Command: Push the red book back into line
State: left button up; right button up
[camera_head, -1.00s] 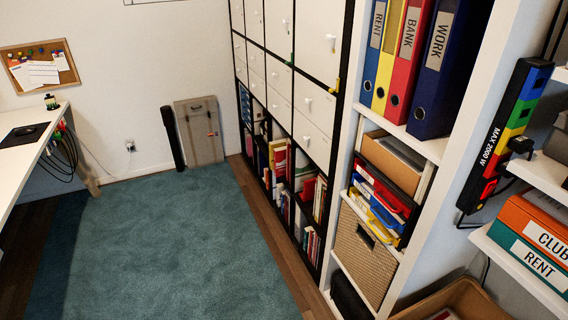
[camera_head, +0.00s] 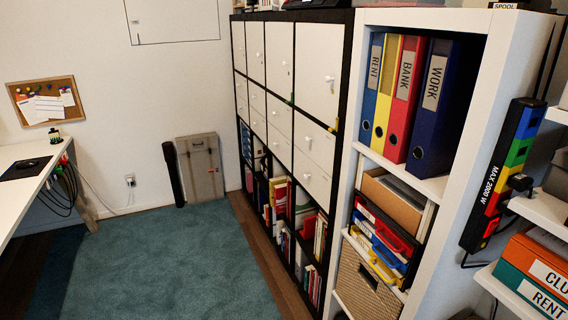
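The task's red book cannot be told for certain. A red binder labelled BANK (camera_head: 403,98) stands upright between a yellow binder (camera_head: 385,87) and a blue WORK binder (camera_head: 434,108) in the white shelf (camera_head: 348,140). A blue RENT binder (camera_head: 372,88) is at the row's left end. Several books with red spines (camera_head: 281,199) stand in the lower cubbies of the dark-framed cabinet (camera_head: 345,62), with more red ones (camera_head: 320,238) nearer. Neither gripper shows.
A wicker basket (camera_head: 366,288) and coloured cases (camera_head: 385,236) fill the lower shelf. A power strip (camera_head: 505,170) hangs right, above a CLUB box (camera_head: 540,262). The teal carpet (camera_head: 175,265) is clear. A white desk (camera_head: 30,175) stands left.

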aim_at(279, 191)
jog(key=i+j+z, duration=0.1)
jog(key=i+j, duration=0.4)
jog(key=i, duration=0.2)
jog(key=i+j+z, duration=0.15)
jog(key=i+j, duration=0.45)
jog(key=i, duration=0.05)
